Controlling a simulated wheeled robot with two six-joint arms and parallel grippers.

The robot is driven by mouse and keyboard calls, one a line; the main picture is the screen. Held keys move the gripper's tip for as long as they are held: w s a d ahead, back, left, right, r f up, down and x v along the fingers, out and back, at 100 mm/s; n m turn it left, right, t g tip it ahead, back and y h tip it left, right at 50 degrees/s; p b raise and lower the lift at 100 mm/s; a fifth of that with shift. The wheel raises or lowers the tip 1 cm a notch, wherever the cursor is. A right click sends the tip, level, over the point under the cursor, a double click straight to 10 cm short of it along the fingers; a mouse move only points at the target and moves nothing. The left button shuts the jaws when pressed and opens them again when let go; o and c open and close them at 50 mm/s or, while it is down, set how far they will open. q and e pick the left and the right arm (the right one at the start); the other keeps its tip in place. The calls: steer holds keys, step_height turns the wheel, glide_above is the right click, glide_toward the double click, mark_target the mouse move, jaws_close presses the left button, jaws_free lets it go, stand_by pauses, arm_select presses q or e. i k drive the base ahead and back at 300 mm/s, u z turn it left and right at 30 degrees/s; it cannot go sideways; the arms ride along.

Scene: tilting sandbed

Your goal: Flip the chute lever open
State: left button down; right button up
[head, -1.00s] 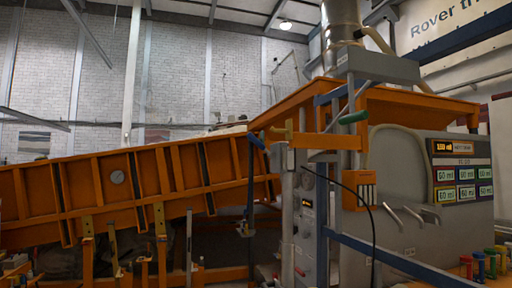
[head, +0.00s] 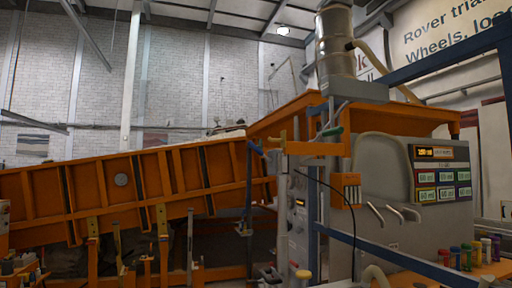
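A green-handled lever (head: 332,131) sits on the orange arm below the grey chute box (head: 358,90), under the metal hopper cylinder (head: 335,48). Its handle points to the right and slightly up. A second, blue-handled lever (head: 256,147) stands to its left, by the end of the orange sandbed (head: 122,205). I cannot tell from labels which is the chute lever. Neither of my grippers shows in the head view, and nothing is seen touching the levers.
A grey control cabinet (head: 376,235) with a lit display (head: 435,152) stands right of the levers. A blue rail (head: 385,255) crosses low in front of it. Several coloured bottles (head: 467,257) stand on an orange table at lower right. A black cable hangs before the cabinet.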

mark_target(251, 143)
steer(key=u, duration=2)
steer(key=i, duration=1.55)
steer(key=z, duration=3.8)
steer(key=i, duration=0.15)
steer(key=u, duration=0.25)
